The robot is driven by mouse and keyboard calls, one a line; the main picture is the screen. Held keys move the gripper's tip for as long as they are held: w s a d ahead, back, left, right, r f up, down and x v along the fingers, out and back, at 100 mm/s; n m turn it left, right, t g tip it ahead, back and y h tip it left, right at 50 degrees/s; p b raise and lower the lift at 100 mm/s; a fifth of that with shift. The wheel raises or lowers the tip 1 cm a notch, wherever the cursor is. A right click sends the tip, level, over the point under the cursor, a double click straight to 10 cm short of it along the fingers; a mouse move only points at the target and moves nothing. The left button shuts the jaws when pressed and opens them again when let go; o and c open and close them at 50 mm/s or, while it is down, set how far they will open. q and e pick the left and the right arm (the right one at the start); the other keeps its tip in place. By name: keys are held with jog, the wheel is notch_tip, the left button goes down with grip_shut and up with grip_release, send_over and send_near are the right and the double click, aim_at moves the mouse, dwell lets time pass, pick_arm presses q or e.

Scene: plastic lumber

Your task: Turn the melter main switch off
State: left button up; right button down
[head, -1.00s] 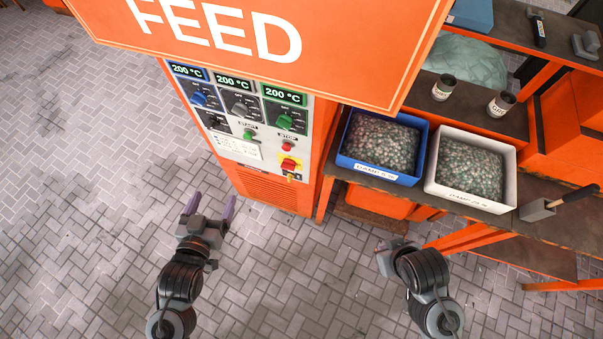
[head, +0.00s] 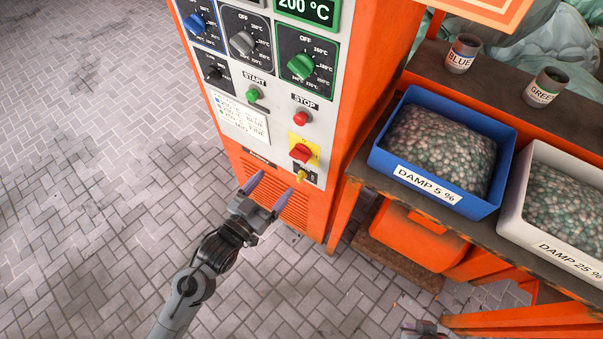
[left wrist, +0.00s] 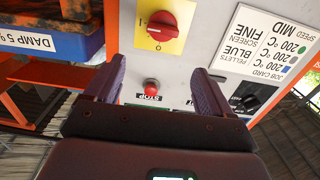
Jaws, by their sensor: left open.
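The main switch is a red rotary knob (head: 300,152) on a yellow plate, low on the melter's control panel. It also shows at the top of the left wrist view (left wrist: 164,24), where an I mark is left of it and an O mark below it. I cannot tell which mark the knob points to. My left gripper (head: 268,190) is open and empty, below and left of the switch in the head view. In the left wrist view its fingers (left wrist: 158,75) are spread, with the switch apart from them. Only a scrap of my right gripper (head: 422,328) shows at the bottom edge.
A red stop button (head: 303,117) and green start button (head: 253,94) sit above the switch; a small yellow part (head: 300,176) is below it. Right of the melter, a bench holds a blue bin (head: 378,160) and a white bin (head: 506,222). Floor at left is clear.

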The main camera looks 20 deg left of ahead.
aim_at(297, 159)
pick_arm(q)
jog(key=b+x, duration=0.1)
jog(key=x, duration=0.2)
jog(key=f+b+x, duration=0.1)
jog(key=x, duration=0.3)
jog(key=b+x, duration=0.2)
jog(key=x, duration=0.2)
jog(key=shift+a+f, duration=0.1)
jog(key=shift+f, duration=0.3)
pick_arm(e)
notch_tip(297, 159, down, 5)
jog(key=shift+f, duration=0.15)
